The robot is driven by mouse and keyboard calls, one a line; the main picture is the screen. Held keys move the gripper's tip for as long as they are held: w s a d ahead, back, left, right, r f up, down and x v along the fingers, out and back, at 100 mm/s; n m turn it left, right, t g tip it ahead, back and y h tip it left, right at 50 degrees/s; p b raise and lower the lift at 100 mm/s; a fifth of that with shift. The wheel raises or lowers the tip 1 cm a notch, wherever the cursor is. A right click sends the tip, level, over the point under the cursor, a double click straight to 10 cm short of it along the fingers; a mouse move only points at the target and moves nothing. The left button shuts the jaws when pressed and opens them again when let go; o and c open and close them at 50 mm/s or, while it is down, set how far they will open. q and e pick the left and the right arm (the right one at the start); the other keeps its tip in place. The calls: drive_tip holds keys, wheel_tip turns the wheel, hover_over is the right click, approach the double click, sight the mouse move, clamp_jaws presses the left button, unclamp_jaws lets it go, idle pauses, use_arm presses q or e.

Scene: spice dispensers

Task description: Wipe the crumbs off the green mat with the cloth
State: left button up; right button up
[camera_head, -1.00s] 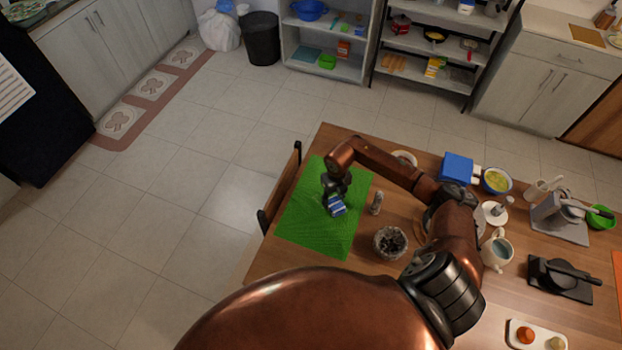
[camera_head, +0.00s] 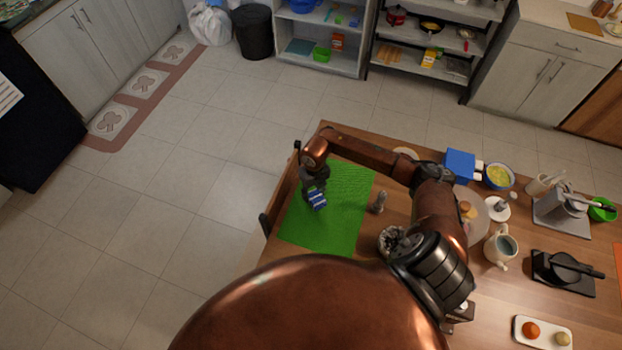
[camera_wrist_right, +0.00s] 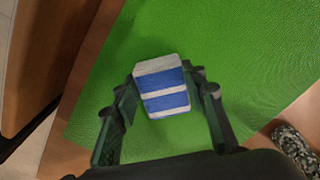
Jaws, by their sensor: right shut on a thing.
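The green mat (camera_head: 342,212) lies flat on the left end of the wooden table, and it fills much of the right wrist view (camera_wrist_right: 250,60). My right gripper (camera_head: 315,192) is over the mat's left part. It is shut on the blue and white striped cloth (camera_head: 317,202). In the right wrist view the cloth (camera_wrist_right: 162,86) sits between the two fingers (camera_wrist_right: 160,100), low over or on the mat; contact cannot be told. No crumbs can be made out on the mat at this size. My left gripper is not in view.
A small shaker (camera_head: 379,202) stands just right of the mat. A bowl of dark pieces (camera_head: 390,238) is partly hidden by my arm. A blue box (camera_head: 460,166), a yellow-filled bowl (camera_head: 499,177) and a mug (camera_head: 501,247) stand further right. A chair (camera_head: 266,224) is at the table's left edge.

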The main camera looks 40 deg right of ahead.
wheel_tip(320, 180, up, 5)
drive_tip(key=p, duration=0.2)
drive_tip(key=shift+p, duration=0.35)
drive_tip(key=shift+r+p, duration=1.05)
drive_tip(key=shift+r, duration=0.6)
